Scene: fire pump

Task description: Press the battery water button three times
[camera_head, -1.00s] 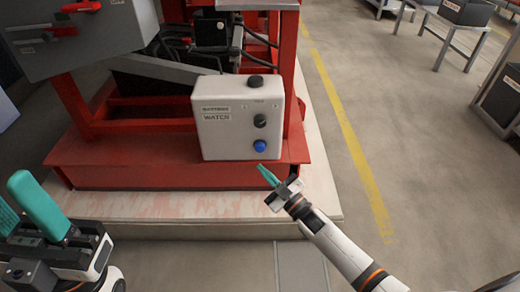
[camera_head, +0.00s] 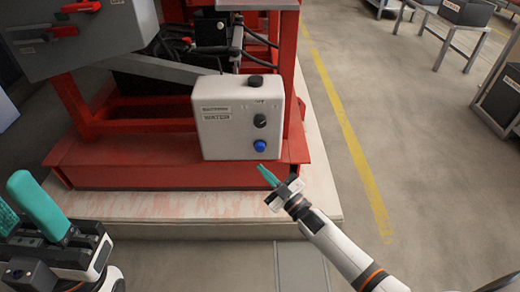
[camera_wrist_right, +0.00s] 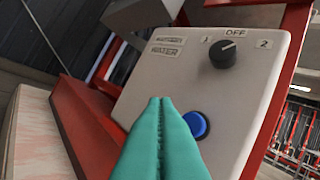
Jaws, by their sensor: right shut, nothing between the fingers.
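A white control box (camera_head: 221,137) labelled battery and water stands on the red pump frame. Its blue button (camera_head: 260,146) is low on the right of the front face, with a black knob (camera_head: 260,121) above it. My right gripper (camera_head: 264,172) is shut and empty, its teal fingertips just below the blue button. In the right wrist view the shut fingers (camera_wrist_right: 160,104) point at the box front, left of the blue button (camera_wrist_right: 196,124), with the knob (camera_wrist_right: 228,53) above. I cannot tell whether they touch the box. My left gripper (camera_head: 22,212) is at the lower left, its teal fingers apart.
A black round piece (camera_head: 256,80) sits on top of the box. A grey cabinet (camera_head: 100,38) with red handles is at the upper left. The red base (camera_head: 180,176) rests on a pale plinth (camera_head: 180,217).

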